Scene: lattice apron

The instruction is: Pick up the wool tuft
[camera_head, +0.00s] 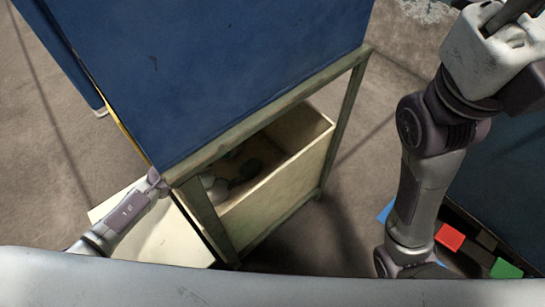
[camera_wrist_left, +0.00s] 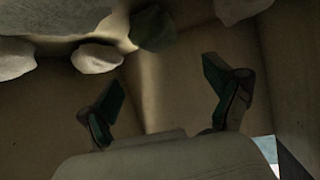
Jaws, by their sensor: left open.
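My left arm comes in from the left and passes behind the cabinet post. My left gripper (camera_head: 243,166) is inside the open pale box, partly hidden by its walls and in shadow. In the left wrist view the gripper (camera_wrist_left: 165,95) is open, with dark green pads wide apart and nothing between them. Several pale lumps lie beyond the fingers, one at the middle left (camera_wrist_left: 97,57), one at the far left (camera_wrist_left: 15,60) and one at the top right (camera_wrist_left: 238,9). I cannot tell which is the wool tuft. My right gripper is out of view.
A dark green lump (camera_wrist_left: 153,28) lies among the pale ones. The pale box (camera_head: 287,185) sits within a cabinet frame under a blue panel (camera_head: 210,65). Its walls are close around the gripper. Red (camera_head: 449,237) and green (camera_head: 506,269) blocks lie at the lower right.

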